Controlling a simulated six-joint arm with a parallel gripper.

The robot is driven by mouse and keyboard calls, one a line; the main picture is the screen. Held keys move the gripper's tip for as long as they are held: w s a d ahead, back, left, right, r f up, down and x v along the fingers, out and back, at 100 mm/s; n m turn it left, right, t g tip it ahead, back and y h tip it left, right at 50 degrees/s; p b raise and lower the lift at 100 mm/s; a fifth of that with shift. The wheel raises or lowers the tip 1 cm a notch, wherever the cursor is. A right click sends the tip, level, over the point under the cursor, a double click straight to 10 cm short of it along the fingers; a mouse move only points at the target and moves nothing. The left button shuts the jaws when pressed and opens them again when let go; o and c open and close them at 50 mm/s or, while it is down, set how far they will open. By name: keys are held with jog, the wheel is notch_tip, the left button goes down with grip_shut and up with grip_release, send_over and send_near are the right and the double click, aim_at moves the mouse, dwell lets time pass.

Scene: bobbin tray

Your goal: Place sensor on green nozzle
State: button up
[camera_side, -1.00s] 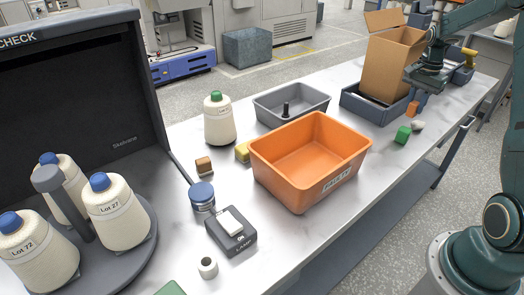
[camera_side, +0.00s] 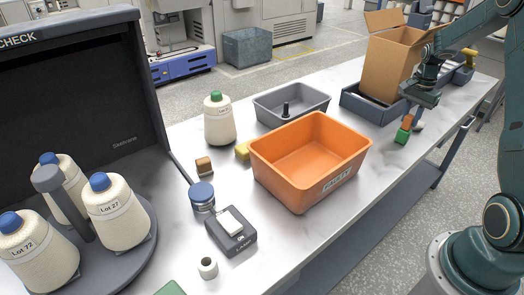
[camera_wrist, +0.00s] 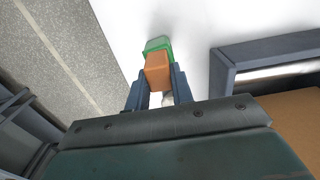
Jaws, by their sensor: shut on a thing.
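I see nothing that is clearly a sensor or a nozzle. My gripper (camera_wrist: 156,80) is shut on an orange block (camera_wrist: 157,68), which also shows in the side view (camera_side: 407,122) below my gripper (camera_side: 410,112). A green block (camera_side: 402,136) sits on the white table directly under the orange block. In the wrist view the green block (camera_wrist: 158,45) shows just beyond the orange one and is partly hidden by it. I cannot tell whether the two blocks touch.
A small whitish thing (camera_side: 419,125) lies beside the green block. A dark blue tray (camera_side: 366,107) and a cardboard box (camera_side: 390,62) stand behind. An orange bin (camera_side: 280,180) and a grey bin (camera_side: 268,117) stand left. The table front edge is close.

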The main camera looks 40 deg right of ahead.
aim_at(411, 115)
jog(key=shift+f, duration=0.15)
jog(key=o, duration=1)
notch_tip(411, 115, up, 12)
jog(key=shift+r, duration=0.2)
dwell(0.5)
